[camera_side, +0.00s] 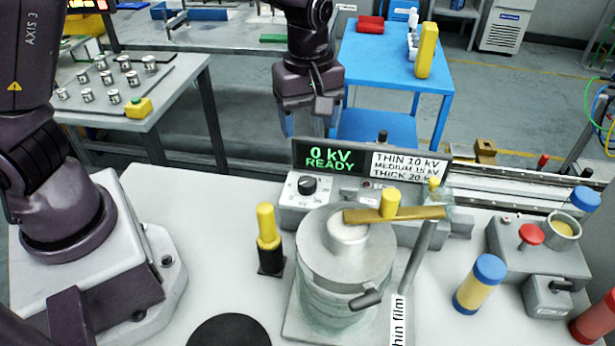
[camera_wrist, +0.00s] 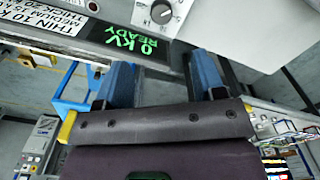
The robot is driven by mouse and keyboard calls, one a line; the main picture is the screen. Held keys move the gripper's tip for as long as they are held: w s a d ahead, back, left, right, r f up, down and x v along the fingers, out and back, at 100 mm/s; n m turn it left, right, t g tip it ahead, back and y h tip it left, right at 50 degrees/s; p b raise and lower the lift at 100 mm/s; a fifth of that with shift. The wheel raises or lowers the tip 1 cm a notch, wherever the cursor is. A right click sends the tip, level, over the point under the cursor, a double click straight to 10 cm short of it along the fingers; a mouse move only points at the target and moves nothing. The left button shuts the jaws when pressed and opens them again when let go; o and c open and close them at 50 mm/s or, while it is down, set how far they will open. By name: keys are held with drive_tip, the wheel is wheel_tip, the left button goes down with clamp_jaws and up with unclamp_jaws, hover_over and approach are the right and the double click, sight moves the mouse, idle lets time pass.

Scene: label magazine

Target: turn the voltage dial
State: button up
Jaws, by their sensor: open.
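The voltage dial (camera_side: 307,185) is a dark round knob on the grey control box (camera_side: 290,214). It also shows at the top of the wrist view (camera_wrist: 162,12). The display (camera_side: 330,158) above it reads "0 kV READY". A white card (camera_side: 408,167) beside it lists thin 10 kV, medium 15 kV and thick 20 kV. My gripper (camera_side: 305,125) is above and behind the display panel in the side view, apart from the dial. Its two blue fingers (camera_wrist: 163,75) are spread with nothing between them.
A glass vessel (camera_side: 345,295) with a metal lid stands in front of the box, a yellow-handled bar (camera_side: 415,214) across its top. A yellow-topped black holder (camera_side: 268,240) stands left of it. A blue-capped jar (camera_side: 478,285) and a red-button box (camera_side: 535,250) are at right.

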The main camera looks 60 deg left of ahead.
sight(307, 182)
drive_tip(key=shift+n, duration=0.3)
wheel_tip(307, 182, down, 13)
drive_tip(key=shift+s, duration=0.1)
drive_tip(key=shift+c, duration=0.2)
drive_tip(key=c, duration=0.9)
